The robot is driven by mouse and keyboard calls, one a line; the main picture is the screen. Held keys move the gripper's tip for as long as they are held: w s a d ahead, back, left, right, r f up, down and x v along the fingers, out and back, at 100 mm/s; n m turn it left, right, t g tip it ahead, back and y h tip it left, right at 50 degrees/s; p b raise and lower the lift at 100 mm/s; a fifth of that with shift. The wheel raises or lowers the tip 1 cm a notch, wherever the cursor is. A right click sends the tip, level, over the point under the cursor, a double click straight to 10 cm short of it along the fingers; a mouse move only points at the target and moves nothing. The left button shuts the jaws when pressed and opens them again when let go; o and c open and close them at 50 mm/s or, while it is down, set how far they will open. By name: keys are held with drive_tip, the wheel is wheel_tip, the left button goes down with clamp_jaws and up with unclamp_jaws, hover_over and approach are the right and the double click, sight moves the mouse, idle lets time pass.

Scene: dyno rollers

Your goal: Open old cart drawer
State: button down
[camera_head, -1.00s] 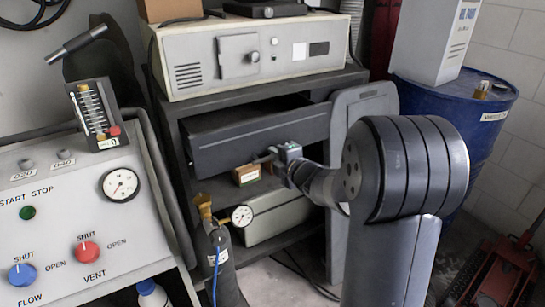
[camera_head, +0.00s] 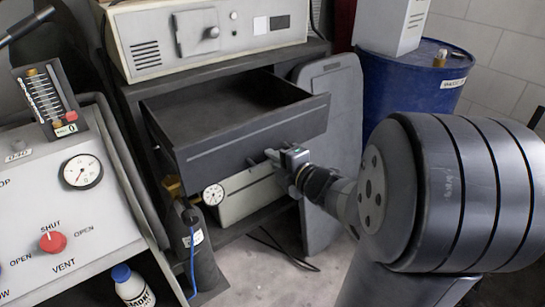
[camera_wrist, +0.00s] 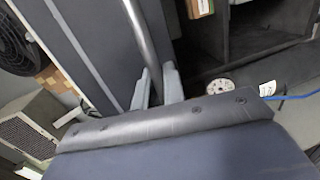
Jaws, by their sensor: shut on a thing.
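The old cart (camera_head: 210,73) is a dark metal frame with shelves. Its dark grey drawer (camera_head: 240,142) is pulled well out towards me, and the visible part of its inside looks empty. My gripper (camera_head: 272,157) is at the drawer front, shut on the drawer handle. In the wrist view the handle is a grey bar (camera_wrist: 141,32) that runs down between the two fingers of my gripper (camera_wrist: 158,84). The exact contact of the fingers is partly hidden in the head view.
A beige instrument box (camera_head: 215,38) stands on the cart. A control panel (camera_head: 110,205) is at left, with a gas cylinder (camera_head: 197,262) beside it. A blue barrel (camera_head: 400,85) and a grey board (camera_head: 335,130) stand at right. Some floor before the cart is clear.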

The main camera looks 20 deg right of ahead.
drive_tip(key=c, duration=1.6)
unclamp_jaws()
drive_tip(key=p+v, duration=0.2)
drive_tip(key=v, duration=0.8)
drive_tip(key=shift+s+p, duration=0.3)
drive_tip(key=shift+s, duration=0.1)
drive_tip(key=shift+w, duration=0.1)
drive_tip(key=b+x, duration=0.2)
drive_tip(key=x, duration=0.9)
drive_tip(key=shift+b, duration=0.3)
